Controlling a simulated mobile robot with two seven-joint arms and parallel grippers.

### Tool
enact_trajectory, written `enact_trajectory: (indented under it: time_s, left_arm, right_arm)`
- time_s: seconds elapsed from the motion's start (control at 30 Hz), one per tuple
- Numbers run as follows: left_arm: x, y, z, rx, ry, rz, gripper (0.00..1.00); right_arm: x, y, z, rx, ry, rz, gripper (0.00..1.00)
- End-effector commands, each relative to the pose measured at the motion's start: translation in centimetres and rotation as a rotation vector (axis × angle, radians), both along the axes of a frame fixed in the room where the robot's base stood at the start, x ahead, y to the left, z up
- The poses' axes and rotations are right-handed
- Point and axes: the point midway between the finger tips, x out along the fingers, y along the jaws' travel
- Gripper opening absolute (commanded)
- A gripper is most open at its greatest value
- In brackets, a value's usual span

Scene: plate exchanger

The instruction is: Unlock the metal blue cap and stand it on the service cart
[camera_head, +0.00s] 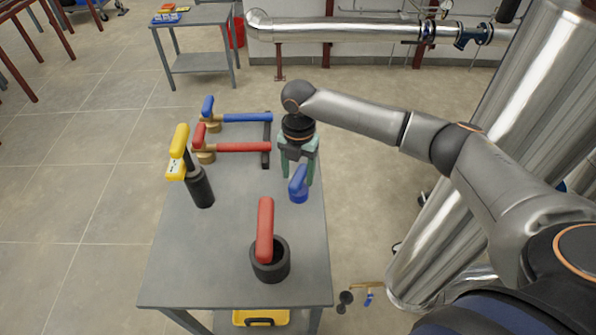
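A blue cap (298,192) with an upright, tilted blue handle stands near the right edge of the grey service cart (215,255). My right gripper (298,180) points down at it, with its two green fingers spread apart. The fingers are just behind or on either side of the blue handle; I cannot tell whether they touch it. I see nothing clasped between them. My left gripper is out of view.
On the cart are blue (245,117) and red (240,147) levers with brass ends, a black cylinder with yellow handle (180,150), and a black ring with red handle (265,230). The cart's front left is clear. A large metal column (440,235) stands right.

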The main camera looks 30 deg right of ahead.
Motion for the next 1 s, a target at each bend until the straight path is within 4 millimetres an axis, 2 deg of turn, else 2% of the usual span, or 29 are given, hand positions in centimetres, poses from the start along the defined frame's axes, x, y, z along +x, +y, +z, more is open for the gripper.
enact_trajectory:
  time_s: [0.37, 0.47, 0.8, 1.0]
  left_arm:
    - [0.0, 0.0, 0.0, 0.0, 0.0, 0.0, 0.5]
    - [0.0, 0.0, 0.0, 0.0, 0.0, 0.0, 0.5]
    - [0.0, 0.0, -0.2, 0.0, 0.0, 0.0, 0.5]
    - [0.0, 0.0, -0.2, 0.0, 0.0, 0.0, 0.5]
  right_arm:
    - [0.0, -0.1, 0.5, -0.001, 0.001, 0.0, 0.67]
    - [0.1, -0.1, 1.8, 0.0, -0.003, -0.001, 0.67]
    - [0.2, -0.1, 9.0, 0.0, -0.004, 0.001, 0.67]
    - [0.2, -0.2, 11.8, 0.001, -0.002, 0.0, 0.67]
